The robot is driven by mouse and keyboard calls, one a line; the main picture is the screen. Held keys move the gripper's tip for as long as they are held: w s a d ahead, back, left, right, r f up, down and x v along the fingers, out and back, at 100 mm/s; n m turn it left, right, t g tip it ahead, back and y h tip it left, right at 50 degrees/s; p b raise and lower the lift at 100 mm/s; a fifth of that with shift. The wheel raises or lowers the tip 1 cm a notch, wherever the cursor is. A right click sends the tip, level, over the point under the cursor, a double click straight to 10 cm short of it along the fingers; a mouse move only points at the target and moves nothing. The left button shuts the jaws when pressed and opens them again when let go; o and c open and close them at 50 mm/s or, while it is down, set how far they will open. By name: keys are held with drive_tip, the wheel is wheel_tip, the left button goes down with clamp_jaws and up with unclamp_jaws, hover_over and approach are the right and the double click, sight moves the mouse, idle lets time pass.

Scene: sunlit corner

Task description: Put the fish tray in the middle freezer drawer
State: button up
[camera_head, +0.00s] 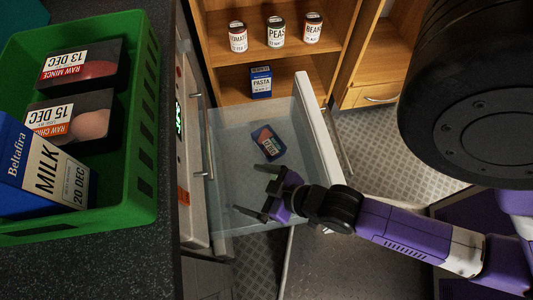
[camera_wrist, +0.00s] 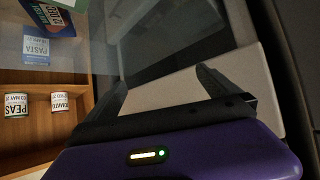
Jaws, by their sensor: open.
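A small dark blue tray with an orange and white label (camera_head: 268,142), probably the fish tray, lies inside a pulled-out, see-through freezer drawer (camera_head: 228,150). Its label is too small to read surely. A dark blue and orange pack, apparently the same tray, shows in the wrist view (camera_wrist: 48,17) at the top left. The drawer's white front (camera_head: 318,125) stands to the right. I cannot tell which drawer level this is. My gripper (camera_head: 252,189) is open and empty, over the near part of the drawer, apart from the tray. Its fingers also show in the wrist view (camera_wrist: 162,78).
A green crate (camera_head: 150,120) on the dark counter (camera_head: 130,265) holds raw mince (camera_head: 85,65), a raw chicken tray (camera_head: 70,122) and milk (camera_head: 45,170). Wooden shelves (camera_head: 210,90) behind hold several cans and a pasta box (camera_head: 261,82).

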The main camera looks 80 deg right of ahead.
drive_tip(key=s+a+r+n+t+y, duration=0.1)
drive_tip(key=s+a+r+t, duration=0.1)
drive_tip(key=r, duration=0.6)
drive_tip(key=s+a+r+n+t+y, duration=0.1)
drive_tip(key=s+a+r+t, duration=0.1)
drive_tip(key=r, duration=0.6)
drive_tip(key=shift+s+a+n+y, duration=0.25)
drive_tip(key=shift+n+y, duration=0.05)
drive_tip(key=shift+y, duration=0.1)
wheel_tip(320, 180, up, 11)
drive_tip(key=p, duration=1.1)
